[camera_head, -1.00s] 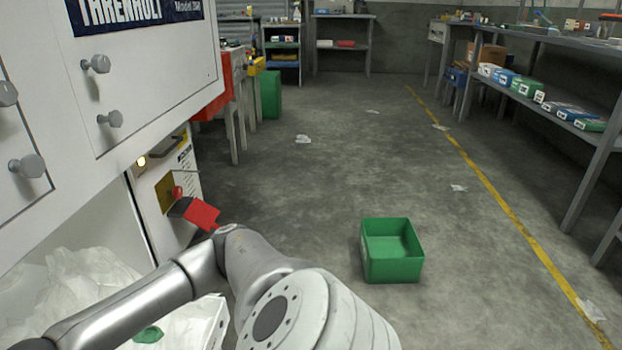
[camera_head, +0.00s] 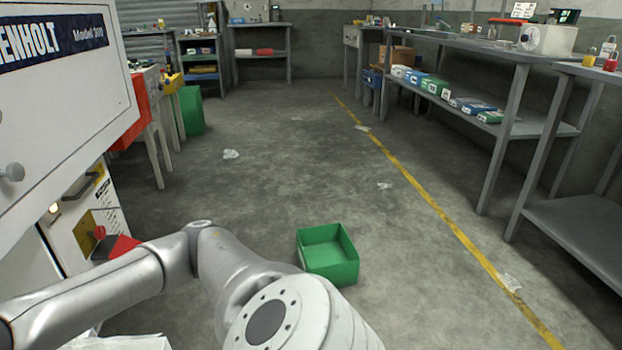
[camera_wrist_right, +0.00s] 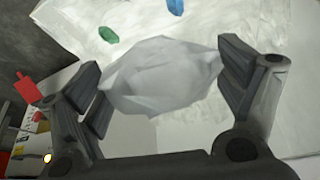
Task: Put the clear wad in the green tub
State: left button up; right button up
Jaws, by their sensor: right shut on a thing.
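In the right wrist view, my right gripper (camera_wrist_right: 160,62) is shut on the clear wad (camera_wrist_right: 165,85), a pale, crumpled, translucent lump between its fingers. The wad is held above a whitish crumpled surface. The green tub (camera_head: 343,272) is an open rectangular box on the concrete floor, near the middle of the head view. Its visible inside is empty. In the head view a grey arm of mine crosses the lower left, and its gripper is out of frame. My left gripper is in neither view.
In the wrist view, a green scrap (camera_wrist_right: 108,34) and a blue scrap (camera_wrist_right: 175,7) lie beyond the wad. A white machine (camera_head: 60,120) stands at left. Workbenches (camera_head: 590,225) line the right. Floor around the tub is mostly clear, with a few film scraps (camera_head: 231,154) farther off.

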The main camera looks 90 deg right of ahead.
aim_at(317, 259)
jog(key=l+z, duration=0.55)
jog(key=z, duration=0.25)
jog(key=i+l+z, duration=0.1)
jog(key=l+z, duration=0.15)
jog(key=z, duration=0.15)
jog(key=i+l+z, duration=0.1)
jog(key=l+z, duration=0.15)
jog(key=z, duration=0.15)
